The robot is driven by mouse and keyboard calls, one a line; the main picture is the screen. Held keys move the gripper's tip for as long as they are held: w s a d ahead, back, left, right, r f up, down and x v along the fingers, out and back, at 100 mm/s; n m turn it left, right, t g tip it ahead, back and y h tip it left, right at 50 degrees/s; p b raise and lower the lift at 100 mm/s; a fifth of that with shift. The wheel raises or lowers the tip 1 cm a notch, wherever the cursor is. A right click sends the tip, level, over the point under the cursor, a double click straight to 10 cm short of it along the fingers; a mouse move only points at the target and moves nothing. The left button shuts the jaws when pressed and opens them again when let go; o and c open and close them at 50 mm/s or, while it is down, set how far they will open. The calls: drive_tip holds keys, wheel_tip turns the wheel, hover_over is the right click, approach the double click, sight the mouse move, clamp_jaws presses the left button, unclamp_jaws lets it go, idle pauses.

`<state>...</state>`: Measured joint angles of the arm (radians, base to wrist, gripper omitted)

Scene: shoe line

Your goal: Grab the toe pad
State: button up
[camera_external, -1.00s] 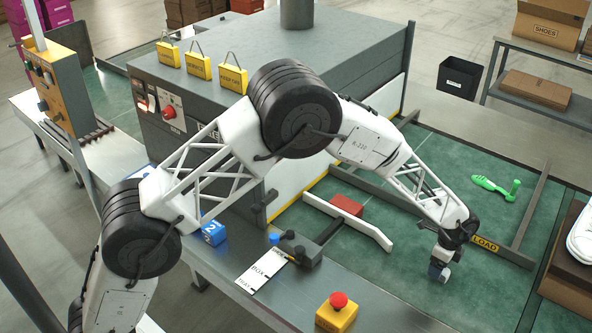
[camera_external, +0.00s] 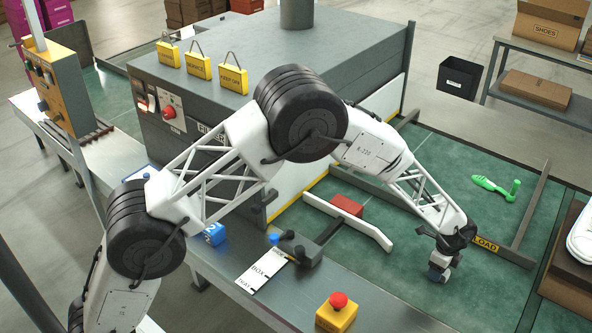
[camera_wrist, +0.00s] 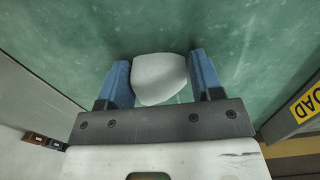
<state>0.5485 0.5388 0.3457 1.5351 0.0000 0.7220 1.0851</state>
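The toe pad is a smooth light grey rounded piece (camera_wrist: 160,78) seen between my gripper's two blue fingers in the wrist view. My gripper (camera_wrist: 160,62) has one finger on each side of it, and both look very close to its edges. I cannot tell whether they touch or press on it. In the external view my gripper (camera_external: 438,278) points down, low over the green belt right of the white guide bar. The pad is too small there to make out clearly.
A white guide bar (camera_external: 362,226) with a red block (camera_external: 347,205) lies left of my gripper. A LOAD label (camera_external: 486,244) sits close to my gripper's right. A red-button box (camera_external: 337,311) stands in front.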

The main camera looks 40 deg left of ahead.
drive_tip(key=c, duration=0.5)
drive_tip(key=shift+r, duration=0.2)
drive_tip(key=shift+r, duration=0.6)
wheel_tip(320, 180, up, 2)
drive_tip(key=s+a, duration=0.2)
drive_tip(key=s, duration=0.2)
drive_tip(key=s+a+r, duration=0.1)
drive_tip(key=s+a, duration=0.2)
drive_tip(key=s, duration=0.2)
drive_tip(key=s+a, duration=0.3)
drive_tip(key=s, duration=0.1)
drive_tip(key=shift+s+a+r, duration=0.1)
drive_tip(key=shift+s+r, duration=0.1)
drive_tip(key=shift+s, duration=0.2)
